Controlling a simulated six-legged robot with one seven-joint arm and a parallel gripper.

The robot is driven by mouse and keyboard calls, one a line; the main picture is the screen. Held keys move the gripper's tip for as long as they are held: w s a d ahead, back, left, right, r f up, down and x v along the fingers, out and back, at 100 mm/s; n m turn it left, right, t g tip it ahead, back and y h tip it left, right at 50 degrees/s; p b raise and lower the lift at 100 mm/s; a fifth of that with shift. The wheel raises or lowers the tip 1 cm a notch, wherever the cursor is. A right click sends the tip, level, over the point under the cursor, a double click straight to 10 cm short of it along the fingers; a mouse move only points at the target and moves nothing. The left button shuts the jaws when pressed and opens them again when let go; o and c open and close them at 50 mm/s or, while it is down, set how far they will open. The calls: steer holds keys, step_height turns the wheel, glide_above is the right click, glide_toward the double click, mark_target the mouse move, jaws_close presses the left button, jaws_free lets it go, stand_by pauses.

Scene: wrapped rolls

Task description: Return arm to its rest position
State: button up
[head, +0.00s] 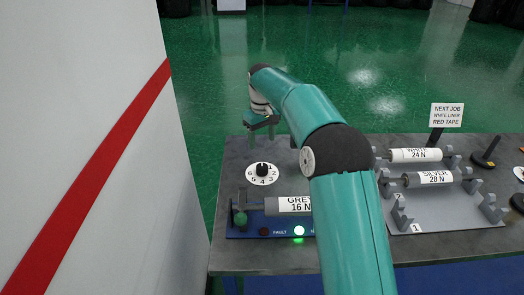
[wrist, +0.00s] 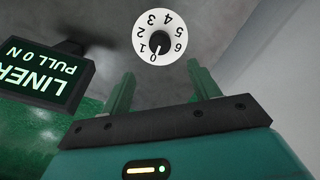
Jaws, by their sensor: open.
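My teal arm (head: 350,220) reaches out from the bottom of the head view, bends, and ends above the far left part of the table. My gripper (head: 262,124) hangs there, partly hidden by its own links. In the wrist view my gripper (wrist: 160,70) shows two green fingers spread apart with nothing between them. A white numbered dial (head: 262,174) with a black knob lies on the table below the gripper. It also shows beyond the fingertips in the wrist view (wrist: 158,32), its pointer near 0.
The grey roll marked 16 N (head: 290,206) sits on a blue base with a lit green lamp (head: 299,231). White (head: 415,155) and silver (head: 436,178) rolls lie on a rack at right. A white wall (head: 80,130) stands left.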

steer(key=shift+r, duration=0.75)
steer(key=shift+r, duration=0.1)
steer(key=s+d+r+m+t, duration=0.1)
steer(key=s+d+r, duration=0.4)
steer(key=s, duration=0.4)
steer(key=s+d+r+m+t, duration=0.2)
steer(key=s+d+r, duration=0.1)
steer(key=s+r, duration=0.5)
steer(key=s+d+f+m+t, duration=0.1)
steer(key=s+d+f, duration=0.1)
steer(key=s, duration=0.6)
steer(key=s+d+f+m, duration=0.1)
steer(key=s+d+f, duration=0.1)
steer(key=s, duration=0.6)
steer(key=s+d+f+m+t, duration=0.1)
steer(key=s+d+f+m, duration=0.1)
steer(key=s, duration=0.6)
steer(key=shift+t, duration=0.3)
